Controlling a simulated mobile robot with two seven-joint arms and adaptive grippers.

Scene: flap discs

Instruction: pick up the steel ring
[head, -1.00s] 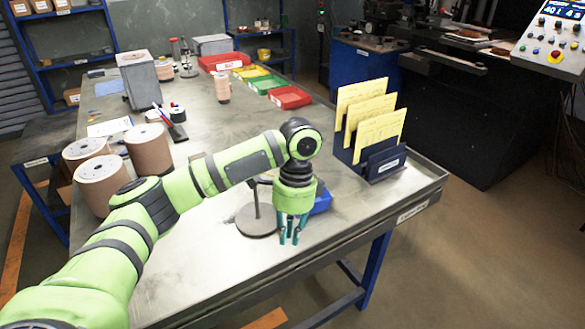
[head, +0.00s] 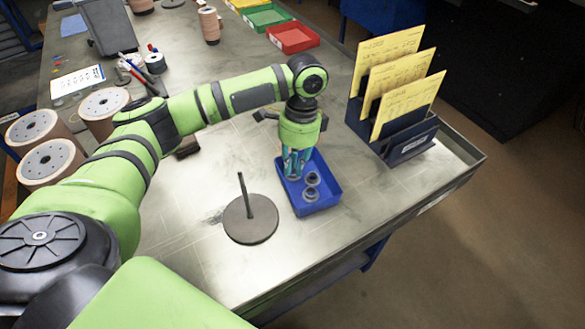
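Several small grey steel rings sit in a blue tray (head: 331,199) near the table's front edge; one ring (head: 311,179) and another ring (head: 311,193) show just right of my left gripper. My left gripper (head: 294,174) points down at the tray's back left part, its teal fingers close together in the view. Its fingertips partly cover that part of the tray. Whether the fingers are apart or hold a ring is too small to tell. My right gripper is out of view.
A round dark base with an upright post (head: 251,220) stands left of the tray. A blue rack with yellow cards (head: 407,145) stands to the right. Large brown rolls (head: 104,103) are at the left. The metal table (head: 185,265) is bare at the front.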

